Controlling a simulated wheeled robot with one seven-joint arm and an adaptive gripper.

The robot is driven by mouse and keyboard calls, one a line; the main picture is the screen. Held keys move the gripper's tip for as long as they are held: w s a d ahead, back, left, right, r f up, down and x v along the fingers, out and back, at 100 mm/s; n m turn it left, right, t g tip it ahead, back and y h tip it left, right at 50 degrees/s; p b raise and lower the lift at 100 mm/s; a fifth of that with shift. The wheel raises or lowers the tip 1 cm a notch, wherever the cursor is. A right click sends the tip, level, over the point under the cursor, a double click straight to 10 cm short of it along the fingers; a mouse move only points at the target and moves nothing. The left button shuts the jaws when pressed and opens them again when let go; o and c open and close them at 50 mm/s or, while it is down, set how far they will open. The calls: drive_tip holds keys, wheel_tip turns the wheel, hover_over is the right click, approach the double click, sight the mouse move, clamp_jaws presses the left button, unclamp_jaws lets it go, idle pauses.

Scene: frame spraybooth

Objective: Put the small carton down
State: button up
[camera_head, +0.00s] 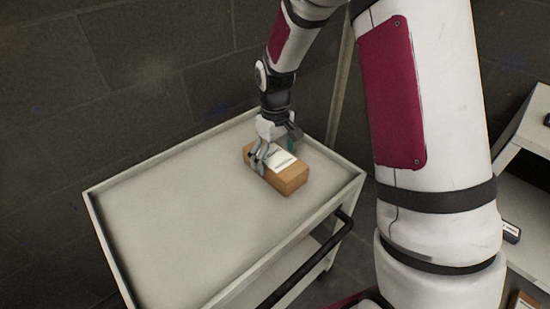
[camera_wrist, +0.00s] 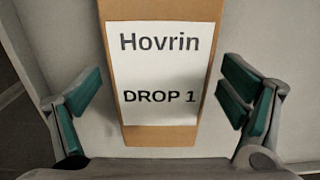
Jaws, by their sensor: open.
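The small carton (camera_head: 287,178) is a brown box with a white label on top, lying on the light grey top of a cart (camera_head: 160,215) near its right end. In the wrist view the carton (camera_wrist: 160,137) shows its label, reading "Hovrin DROP 1". My gripper (camera_head: 273,152) is over the carton from above, with its fingers on either side of it. In the wrist view my gripper's green-padded fingers (camera_wrist: 160,108) stand apart, with a visible gap between each pad and the carton. The carton's far end is cut off in the wrist view.
The cart top has a raised rim, and its left and middle parts are clear. A black handle bar (camera_head: 310,262) runs along the cart's near right side. A dark block wall (camera_head: 130,70) stands behind. A pale shelf unit (camera_head: 530,180) is at the right edge.

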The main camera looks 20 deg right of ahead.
sight(275, 157)
wheel_tip(275, 157, up, 11)
drive_tip(key=p, duration=0.2)
drive_tip(key=s+r+m, duration=0.1)
drive_tip(key=s+r, duration=0.7)
drive_tip(key=s+r+m, duration=0.1)
drive_tip(key=s+r, duration=0.1)
drive_tip(key=s, duration=1.1)
drive_tip(key=s+r+m+t, duration=0.1)
drive_tip(key=s+m, duration=0.1)
drive_tip(key=s, duration=1.1)
drive_tip(key=shift+s+r+m+t, duration=0.2)
drive_tip(key=shift+r+m+t, duration=0.1)
drive_tip(key=shift+r, duration=0.05)
wheel_tip(275, 157, up, 14)
drive_tip(key=t+p, duration=0.2)
drive_tip(key=p, duration=1)
drive_tip(key=shift+r+t+p, duration=0.15)
drive_tip(key=shift+t+p, duration=0.15)
